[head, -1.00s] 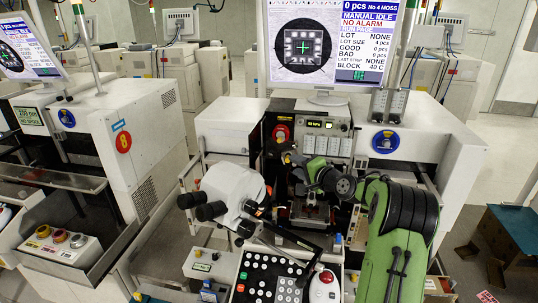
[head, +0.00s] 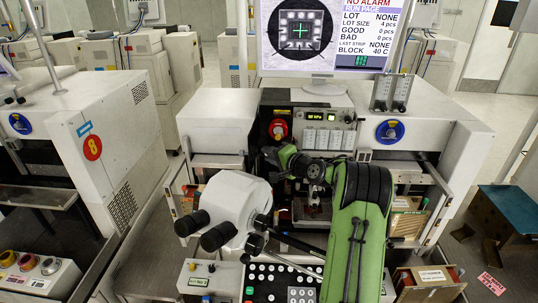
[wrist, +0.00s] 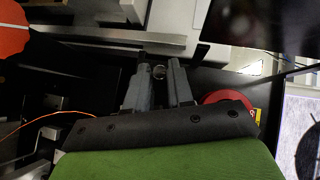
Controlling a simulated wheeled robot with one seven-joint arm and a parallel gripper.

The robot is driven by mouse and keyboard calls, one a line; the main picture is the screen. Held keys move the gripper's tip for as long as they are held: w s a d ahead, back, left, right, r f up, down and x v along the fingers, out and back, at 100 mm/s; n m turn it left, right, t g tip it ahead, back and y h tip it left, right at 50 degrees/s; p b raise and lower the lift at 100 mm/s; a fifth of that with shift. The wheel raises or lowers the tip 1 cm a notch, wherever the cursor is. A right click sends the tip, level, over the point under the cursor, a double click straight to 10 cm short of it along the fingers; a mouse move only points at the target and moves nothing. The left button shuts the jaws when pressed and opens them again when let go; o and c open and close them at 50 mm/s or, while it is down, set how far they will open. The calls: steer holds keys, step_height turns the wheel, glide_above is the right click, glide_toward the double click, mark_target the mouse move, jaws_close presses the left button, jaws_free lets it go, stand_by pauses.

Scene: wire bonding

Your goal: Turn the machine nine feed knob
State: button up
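The machine in front of me carries a red round knob (head: 278,128) with a dark centre and a blue round knob (head: 389,131) to the right; no label tells me which is the feed knob. The machine's own number is not readable. My gripper (head: 268,155) is a dark shape just below the red knob, partly blended with dark parts. In the wrist view, my gripper (wrist: 158,70) has its two grey fingers apart. A small round metallic part (wrist: 160,72) shows between the tips; I cannot tell whether they touch it. A red disc (wrist: 226,98) lies right of the fingers.
A white microscope head (head: 235,205) stands close left of my green arm. Above are a monitor (head: 365,35) and a control panel (head: 325,128). A keypad (head: 285,283) is below. Machine 8 (head: 125,140) is at left.

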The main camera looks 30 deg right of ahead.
steer(key=shift+w+a+f, duration=0.1)
steer(key=shift+w, duration=0.1)
jaws_close()
steer(key=shift+f+m+b, duration=0.3)
steer(key=shift+f+b, duration=0.05)
steer(key=shift+b, duration=0.5)
steer(key=m+t+b, duration=0.1)
steer(key=t+b, duration=0.1)
steer(key=shift+f+y+b, duration=0.2)
steer(key=shift+y+b, duration=0.1)
steer(key=shift+y, duration=0.1)
steer(key=shift+r+m+t+b, duration=0.25)
steer(key=shift+m+t+b, duration=0.25)
steer(key=shift+m, duration=0.3)
steer(key=shift+o, duration=2.2)
jaws_free()
steer(key=shift+r, duration=0.1)
steer(key=shift+s, duration=0.1)
steer(key=s+d+f+b, duration=0.1)
steer(key=s+d+b, duration=0.1)
steer(key=s, duration=1.3)
steer(key=shift+s, duration=0.25)
